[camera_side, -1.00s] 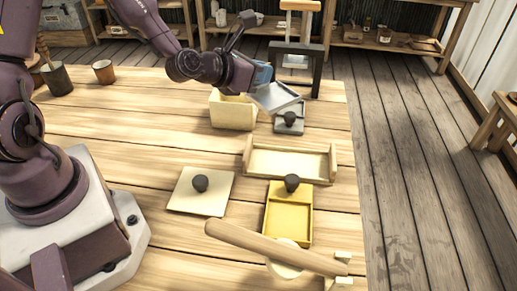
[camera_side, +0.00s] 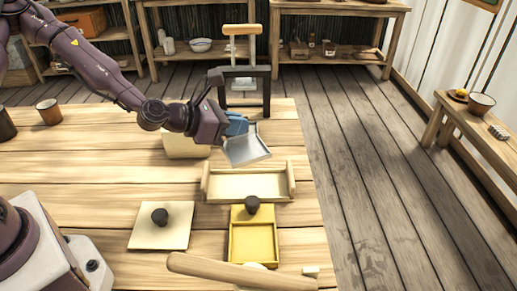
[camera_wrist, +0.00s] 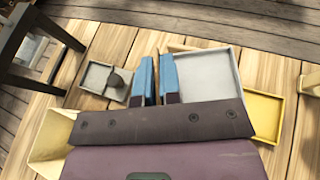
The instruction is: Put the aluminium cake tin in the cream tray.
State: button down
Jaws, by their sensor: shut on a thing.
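The aluminium cake tin (camera_side: 247,149) is a shallow, square, grey tin. My gripper (camera_side: 236,125), with blue fingers, is shut on one rim of it and holds it tilted above the table. In the wrist view the tin (camera_wrist: 207,82) sticks out to the right of the blue fingers (camera_wrist: 157,85). The cream tray (camera_side: 248,184) is long and shallow with raised end walls. It lies on the table, empty, just in front of the tin in the side view. The tin looks apart from it.
A cream box (camera_side: 183,146) stands left of the tin. A yellow divided tray (camera_side: 253,240) with a dark knob lies in front. A pale board (camera_side: 160,226) also bears a dark knob. A grey divided tray (camera_wrist: 96,77) and a dark stand (camera_side: 244,90) are behind the tin.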

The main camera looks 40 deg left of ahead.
jog(key=shift+w+d+f, duration=0.1)
jog(key=shift+w+f, duration=0.95)
jog(key=shift+f, duration=0.55)
jog(key=shift+w+d+f, duration=0.15)
jog(key=shift+w+f, duration=0.9)
jog(key=shift+f, duration=0.5)
jog(key=shift+w+d+f, duration=0.1)
jog(key=shift+w+f, duration=0.95)
jog(key=shift+f, duration=0.55)
jog(key=shift+f, duration=0.2)
jog(key=shift+f, duration=0.15)
jog(key=c, duration=1.3)
grip_release()
